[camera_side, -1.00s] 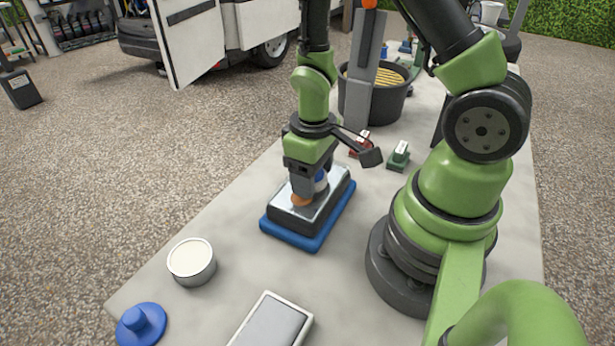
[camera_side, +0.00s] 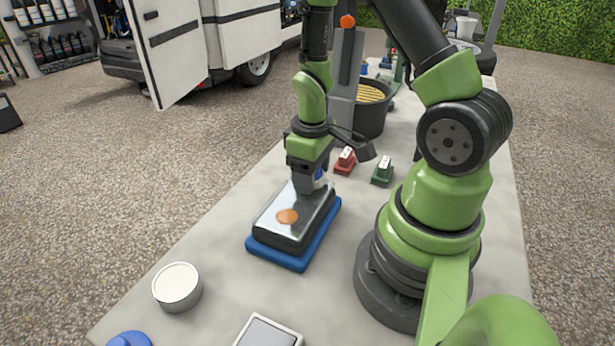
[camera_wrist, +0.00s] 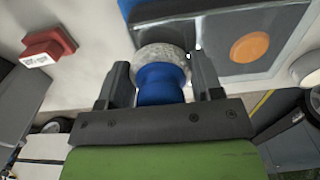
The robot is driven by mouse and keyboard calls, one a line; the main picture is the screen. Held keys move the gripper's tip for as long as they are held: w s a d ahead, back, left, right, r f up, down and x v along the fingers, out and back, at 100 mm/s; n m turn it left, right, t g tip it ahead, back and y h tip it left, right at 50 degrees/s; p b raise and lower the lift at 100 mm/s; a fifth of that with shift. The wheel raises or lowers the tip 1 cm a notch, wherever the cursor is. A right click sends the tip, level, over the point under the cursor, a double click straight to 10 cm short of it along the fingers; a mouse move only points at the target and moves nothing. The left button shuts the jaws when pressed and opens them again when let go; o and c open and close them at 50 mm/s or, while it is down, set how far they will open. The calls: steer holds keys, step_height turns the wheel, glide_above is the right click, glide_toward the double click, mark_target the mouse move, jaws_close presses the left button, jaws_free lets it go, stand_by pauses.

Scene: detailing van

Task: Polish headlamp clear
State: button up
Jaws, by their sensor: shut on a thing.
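The headlamp (camera_side: 310,213) is a dark block with a shiny clear top, lying on a blue mat (camera_side: 275,257). A round orange spot (camera_side: 287,216) marks its lens and also shows in the wrist view (camera_wrist: 249,46). My gripper (camera_side: 309,185) is over the headlamp's far end, clear of the spot. It is shut on the blue handle of a polishing pad (camera_wrist: 160,84). The pad's fuzzy grey-white face (camera_wrist: 158,52) sits by the headlamp's edge in the wrist view. Whether the pad touches the lens I cannot tell.
A round tin with a cream top (camera_side: 178,286) and a pale-rimmed grey tray (camera_side: 268,333) are nearer the front. A red block (camera_side: 345,161) and a green block (camera_side: 382,172) stand behind the headlamp. A black bucket (camera_side: 372,116) is farther back.

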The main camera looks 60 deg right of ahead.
steer(key=shift+d, duration=0.7)
steer(key=shift+r, duration=0.1)
steer(key=shift+r, duration=3.5)
